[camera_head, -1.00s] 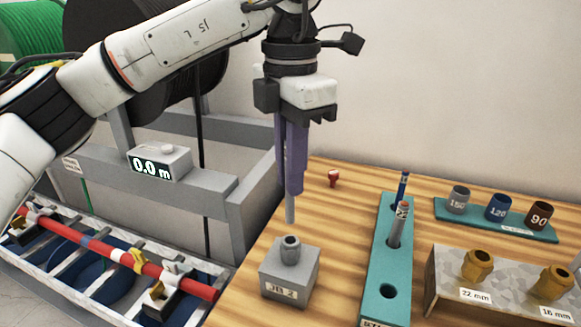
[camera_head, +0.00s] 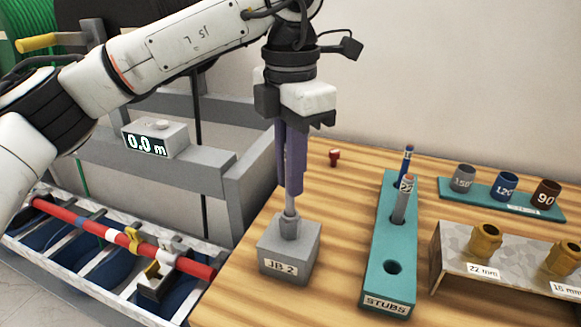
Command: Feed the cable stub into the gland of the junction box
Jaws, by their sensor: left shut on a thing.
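The grey junction box (camera_head: 290,250) labelled JB 2 stands on the wooden table, with its grey gland (camera_head: 290,228) on top. My left gripper (camera_head: 291,190) points straight down above the box, its purple fingers shut on a thin grey cable stub (camera_head: 290,205). The stub is upright and its lower end meets the top of the gland. I cannot tell how far inside it is. My right gripper is not in view.
A teal STUBS rack (camera_head: 377,290) to the right holds two upright stubs and has an empty hole in front. Further right are a metal gland stand (camera_head: 450,283) and a teal tray (camera_head: 455,196) with three cups. A red piece (camera_head: 334,157) lies behind.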

